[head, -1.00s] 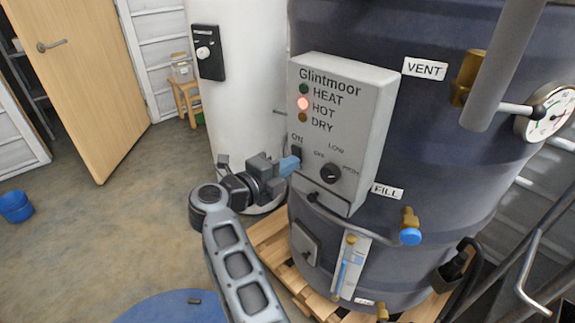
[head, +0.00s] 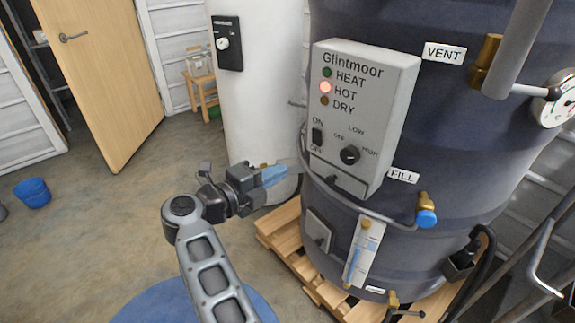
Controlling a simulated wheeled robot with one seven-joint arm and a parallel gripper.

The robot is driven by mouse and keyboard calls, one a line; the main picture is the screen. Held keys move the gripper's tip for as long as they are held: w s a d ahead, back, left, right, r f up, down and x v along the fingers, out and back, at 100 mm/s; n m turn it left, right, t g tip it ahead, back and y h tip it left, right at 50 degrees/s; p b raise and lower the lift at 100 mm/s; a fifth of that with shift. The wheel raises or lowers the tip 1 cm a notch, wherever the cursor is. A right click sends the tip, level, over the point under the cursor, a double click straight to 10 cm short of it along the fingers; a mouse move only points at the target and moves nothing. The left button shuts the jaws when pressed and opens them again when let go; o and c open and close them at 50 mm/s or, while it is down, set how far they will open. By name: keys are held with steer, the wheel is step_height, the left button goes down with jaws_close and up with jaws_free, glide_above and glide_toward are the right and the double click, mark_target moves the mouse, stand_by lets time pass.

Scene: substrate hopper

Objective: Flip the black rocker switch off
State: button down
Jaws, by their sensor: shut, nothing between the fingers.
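The black rocker switch (head: 317,136) is on the left side of the grey Glintmoor control box (head: 390,120), between the printed words ON and OFF. It is too small to tell which end is pressed in. A black knob (head: 350,155) sits to its right, marked LOW, OFF and HIGH. My gripper (head: 274,175), with blue fingers, is shut and empty. It is to the left of and below the switch in the picture, apart from the box. The HOT lamp (head: 325,88) glows pale red; the HEAT and DRY lamps look dark.
The box is mounted on a large dark tank (head: 460,150) on a wooden pallet (head: 285,240). A white cylinder (head: 262,90) with a black panel (head: 227,43) stands behind my gripper. A blue-handled valve (head: 426,216) juts out below FILL. Open floor lies left.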

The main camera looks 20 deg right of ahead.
steer(key=shift+s+a+f, duration=0.1)
steer(key=shift+s+a, duration=0.2)
steer(key=shift+a, duration=0.4)
steer(key=shift+s+a+f, duration=0.1)
steer(key=shift+s+a, duration=0.2)
steer(key=shift+a, duration=0.35)
steer(key=s+d+r+n+t, duration=0.2)
steer(key=s+d+n+t, duration=0.45)
steer(key=d, duration=0.25)
steer(key=s+d+r+n+t, duration=0.2)
steer(key=s+d+n+t, duration=0.4)
steer(key=d+n+t, duration=0.15)
steer(key=s+a+f+n+g+y, duration=0.1)
steer(key=s+a+n+g+y, duration=0.2)
steer(key=s, duration=1.4)
steer(key=s+a+n+g+y+p, duration=0.1)
steer(key=s+a+n+g+y, duration=0.2)
steer(key=s+n+y, duration=0.9)
steer(key=s+a+n, duration=0.2)
steer(key=s, duration=0.3)
steer(key=shift+s+a+f, duration=0.15)
steer(key=shift+a+f, duration=0.15)
steer(key=shift+f, duration=0.1)
